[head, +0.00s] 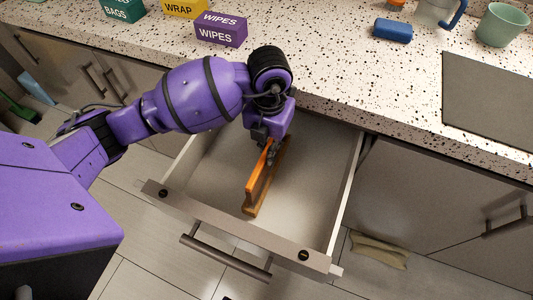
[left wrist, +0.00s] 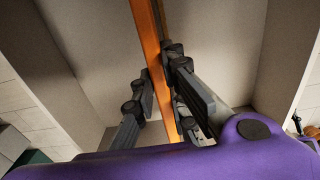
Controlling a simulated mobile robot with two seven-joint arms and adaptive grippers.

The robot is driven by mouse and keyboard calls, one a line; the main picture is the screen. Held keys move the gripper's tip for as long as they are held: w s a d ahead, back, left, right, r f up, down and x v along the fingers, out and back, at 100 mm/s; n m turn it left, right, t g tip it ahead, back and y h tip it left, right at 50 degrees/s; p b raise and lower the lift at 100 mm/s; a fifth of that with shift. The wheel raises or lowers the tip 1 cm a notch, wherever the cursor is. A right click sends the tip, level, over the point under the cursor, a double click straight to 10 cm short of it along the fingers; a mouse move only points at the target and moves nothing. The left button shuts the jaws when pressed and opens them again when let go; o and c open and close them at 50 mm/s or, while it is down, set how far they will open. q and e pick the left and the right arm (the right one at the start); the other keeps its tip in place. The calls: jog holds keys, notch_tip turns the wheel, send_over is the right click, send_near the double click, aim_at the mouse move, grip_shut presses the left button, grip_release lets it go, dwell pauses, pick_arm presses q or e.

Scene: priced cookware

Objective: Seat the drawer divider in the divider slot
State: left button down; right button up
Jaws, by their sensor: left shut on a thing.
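The drawer divider (head: 258,186) is a long, thin orange-brown board. It stands on edge inside the open drawer (head: 310,190), running from near the back toward the drawer front. My left gripper (head: 269,150) reaches down into the drawer and is shut on the divider. In the left wrist view the divider (left wrist: 153,60) passes between the two dark fingers of my left gripper (left wrist: 163,105). The divider slot cannot be made out. Whether the divider's lower edge touches the drawer floor cannot be told. My right gripper is in neither view.
The speckled counter (head: 330,65) overhangs the drawer's back. On it stand a purple wipes box (head: 220,32), a blue block (head: 393,30) and a green cup (head: 502,25). The drawer front (head: 230,226) has a dark bar handle. A folded cloth (head: 379,250) lies on the floor at right.

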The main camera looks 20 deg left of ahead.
pick_arm(q)
jog(key=shift+f, duration=0.6)
notch_tip(320, 180, down, 4)
jog(key=shift+r, duration=0.2)
jog(key=shift+f, duration=0.45)
jog(key=c, duration=1.8)
grip_release()
jog(key=shift+o, duration=0.2)
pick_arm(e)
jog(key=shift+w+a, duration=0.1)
